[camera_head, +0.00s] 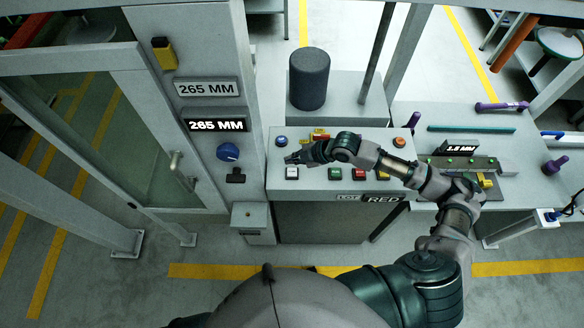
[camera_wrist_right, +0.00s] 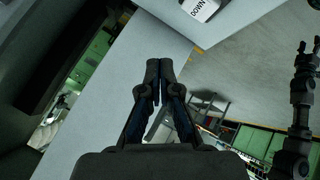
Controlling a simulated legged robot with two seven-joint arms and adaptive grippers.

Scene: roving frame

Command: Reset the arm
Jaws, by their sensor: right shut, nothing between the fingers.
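My right arm reaches from the lower right over the control panel (camera_head: 385,142) in the head view. My right gripper (camera_head: 292,159) is at the panel's left part, above or close to the white button (camera_head: 292,173); I cannot tell whether it touches anything. In the right wrist view the right gripper (camera_wrist_right: 159,75) has its two fingers together, with nothing between them. A white label reading "DOWN" (camera_wrist_right: 201,8) shows beyond it at the top. My left gripper is not in view.
The panel carries a blue button (camera_head: 281,141), a green button (camera_head: 334,174) and a red button (camera_head: 359,174). A dark cylinder (camera_head: 309,79) stands behind it. A post with "265 MM" signs (camera_head: 216,125) and a blue knob (camera_head: 228,152) rises at left. A side bench (camera_head: 470,115) is at right.

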